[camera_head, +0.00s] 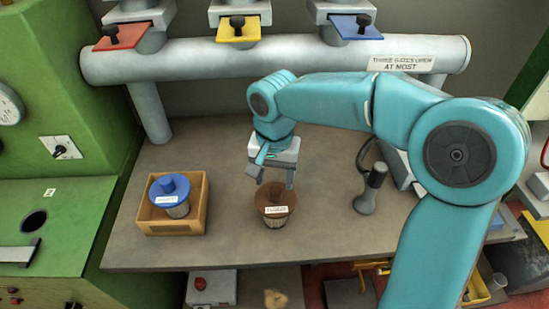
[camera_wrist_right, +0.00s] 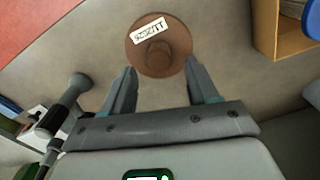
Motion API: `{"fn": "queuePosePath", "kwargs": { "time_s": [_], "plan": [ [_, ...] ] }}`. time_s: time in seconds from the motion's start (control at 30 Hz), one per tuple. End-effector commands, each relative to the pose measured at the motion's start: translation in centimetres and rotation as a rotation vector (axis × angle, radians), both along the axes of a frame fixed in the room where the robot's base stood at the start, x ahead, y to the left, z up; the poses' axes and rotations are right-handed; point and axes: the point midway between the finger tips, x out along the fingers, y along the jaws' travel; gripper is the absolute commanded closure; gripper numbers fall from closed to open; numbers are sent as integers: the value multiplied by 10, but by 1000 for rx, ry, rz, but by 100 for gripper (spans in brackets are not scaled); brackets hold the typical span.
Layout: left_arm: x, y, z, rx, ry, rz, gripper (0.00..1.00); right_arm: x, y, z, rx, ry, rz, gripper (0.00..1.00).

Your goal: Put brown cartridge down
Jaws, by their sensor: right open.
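The brown cartridge (camera_head: 275,200) stands upright on the grey-brown bench (camera_head: 240,245), with a white label on its brown lid. In the right wrist view the brown cartridge (camera_wrist_right: 158,50) shows from above, just past the fingertips. My right gripper (camera_head: 274,180) is open and empty, just behind and above the cartridge in the head view. In the right wrist view its fingers (camera_wrist_right: 160,82) are spread apart, with nothing between them. My left gripper is not in view.
A blue-lidded cartridge (camera_head: 170,192) sits in a wooden box (camera_head: 192,218) to the left. A grey handle-like tool (camera_head: 371,188) stands to the right. A grey pipe (camera_head: 270,60) with red, yellow and blue gates runs behind. Bench is clear between box and brown cartridge.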

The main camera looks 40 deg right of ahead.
Motion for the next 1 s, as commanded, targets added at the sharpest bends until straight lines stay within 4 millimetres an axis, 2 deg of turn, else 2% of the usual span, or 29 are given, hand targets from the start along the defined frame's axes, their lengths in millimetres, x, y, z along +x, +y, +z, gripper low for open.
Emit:
{"fn": "queuePosePath", "kwargs": {
  "time_s": [0.1,0.2,0.33,0.5,1.0],
  "plan": [
    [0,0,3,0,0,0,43,1,0,30,1,-4,0,41],
    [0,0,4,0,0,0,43,0,0,49,1,-3,-1,41],
    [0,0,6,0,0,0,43,0,0,65,1,-1,0,41],
    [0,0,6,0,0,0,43,0,0,71,1,1,0,41],
    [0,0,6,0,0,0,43,0,0,71,0,1,0,41]
  ]
}}
